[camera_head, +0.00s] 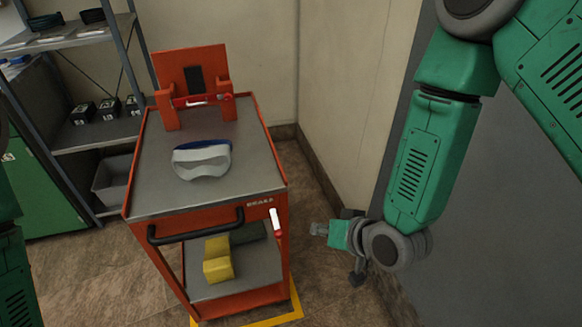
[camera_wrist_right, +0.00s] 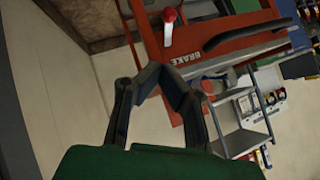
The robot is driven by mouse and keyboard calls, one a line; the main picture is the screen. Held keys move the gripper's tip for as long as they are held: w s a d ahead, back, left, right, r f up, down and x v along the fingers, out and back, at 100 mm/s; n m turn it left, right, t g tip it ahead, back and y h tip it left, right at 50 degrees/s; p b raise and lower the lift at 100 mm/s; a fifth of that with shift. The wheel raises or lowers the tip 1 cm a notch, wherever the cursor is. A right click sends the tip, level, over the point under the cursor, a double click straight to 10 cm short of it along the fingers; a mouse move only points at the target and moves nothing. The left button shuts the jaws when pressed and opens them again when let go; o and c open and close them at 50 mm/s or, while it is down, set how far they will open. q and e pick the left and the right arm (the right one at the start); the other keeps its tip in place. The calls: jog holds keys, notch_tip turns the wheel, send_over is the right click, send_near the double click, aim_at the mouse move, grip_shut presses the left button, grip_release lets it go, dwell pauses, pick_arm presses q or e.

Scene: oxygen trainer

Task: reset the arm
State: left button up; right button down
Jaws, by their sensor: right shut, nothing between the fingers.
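My right arm (camera_head: 415,165) hangs down on the right side of the head view, bent at the wrist. My right gripper (camera_head: 318,229) points left, in the air to the right of the cart and apart from it. In the right wrist view its dark fingers (camera_wrist_right: 160,75) come together at the tips with nothing between them. Only green parts of my left arm (camera_head: 15,270) show at the left edge; its gripper is out of view.
An orange cart (camera_head: 135,180) with a BRAKE label, black handle (camera_head: 197,230) and white-and-red lever (camera_head: 276,221) stands beside the gripper. A white-and-blue mask-like item (camera_head: 203,161) lies on top, a yellow block (camera_head: 217,259) below. Shelves (camera_head: 95,137) stand left; a wall (camera_head: 340,90) rises behind.

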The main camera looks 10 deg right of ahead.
jog(key=s+d+f+n+g+h, duration=0.1)
jog(key=s+d+f+g, duration=0.3)
jog(key=s, duration=0.7)
jog(key=s+d+f+n+g+h, duration=0.1)
jog(key=s+d+f+g+h, duration=0.2)
jog(key=s+d+f, duration=0.4)
jog(key=s+g, duration=0.1)
jog(key=s, duration=0.4)
jog(key=shift+s+d+f+n+h, duration=0.15)
jog(key=shift+s+f+n+h, duration=0.05)
jog(key=shift+s+n+h, duration=0.1)
